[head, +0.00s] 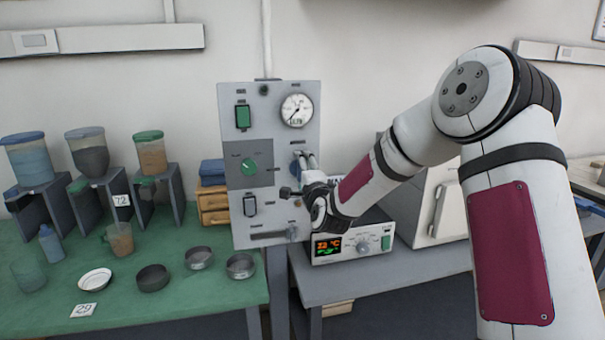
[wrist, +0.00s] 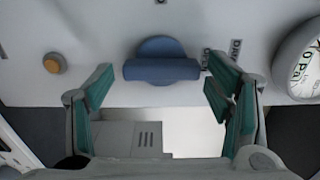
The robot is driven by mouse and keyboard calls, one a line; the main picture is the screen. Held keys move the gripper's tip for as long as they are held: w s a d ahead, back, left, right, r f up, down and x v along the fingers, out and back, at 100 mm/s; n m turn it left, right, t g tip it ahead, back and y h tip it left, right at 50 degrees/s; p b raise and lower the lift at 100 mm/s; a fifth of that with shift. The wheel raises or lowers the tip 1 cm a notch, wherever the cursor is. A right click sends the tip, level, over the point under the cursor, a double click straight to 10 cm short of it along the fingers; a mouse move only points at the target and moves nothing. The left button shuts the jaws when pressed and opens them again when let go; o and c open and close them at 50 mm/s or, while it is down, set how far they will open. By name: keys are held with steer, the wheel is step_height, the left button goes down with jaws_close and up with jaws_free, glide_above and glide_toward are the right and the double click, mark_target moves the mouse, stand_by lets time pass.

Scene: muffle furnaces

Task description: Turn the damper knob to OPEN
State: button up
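A blue knob (wrist: 162,68) with a straight grip bar is on the light panel in the wrist view, its bar lying crosswise in that picture. It shows partly in the head view (head: 296,167), on the right side of the grey panel (head: 233,208), mostly covered by my gripper. My gripper (wrist: 160,84) is open, one finger on each side of the knob, with gaps between the fingers and the bar. In the head view my gripper (head: 304,160) reaches the panel from the right. Small dark lettering beside the knob is partly hidden by a finger and not fully readable.
A round gauge (head: 297,110) is above the knob; a green knob (head: 249,166) is left of it. An orange button (wrist: 53,63) shows in the wrist view. A controller box (head: 346,246) with a lit display is below my arm. A green table (head: 215,300) holds dishes and hoppers.

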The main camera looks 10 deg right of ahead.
steer(key=shift+s, duration=0.1)
steer(key=s, duration=1.2)
steer(key=shift+w, duration=0.1)
steer(key=s+r+n+g+p, duration=0.1)
steer(key=s+n+g, duration=0.6)
steer(key=s, duration=1.3)
steer(key=s+r+n+g+p, duration=0.1)
steer(key=s+n+g, duration=0.5)
steer(key=s, duration=1.5)
steer(key=r+n, duration=0.1)
steer(key=n, duration=0.4)
steer(key=shift+r+g, duration=0.35)
steer(key=shift+g, duration=0.05)
steer(key=shift+c, duration=0.6)
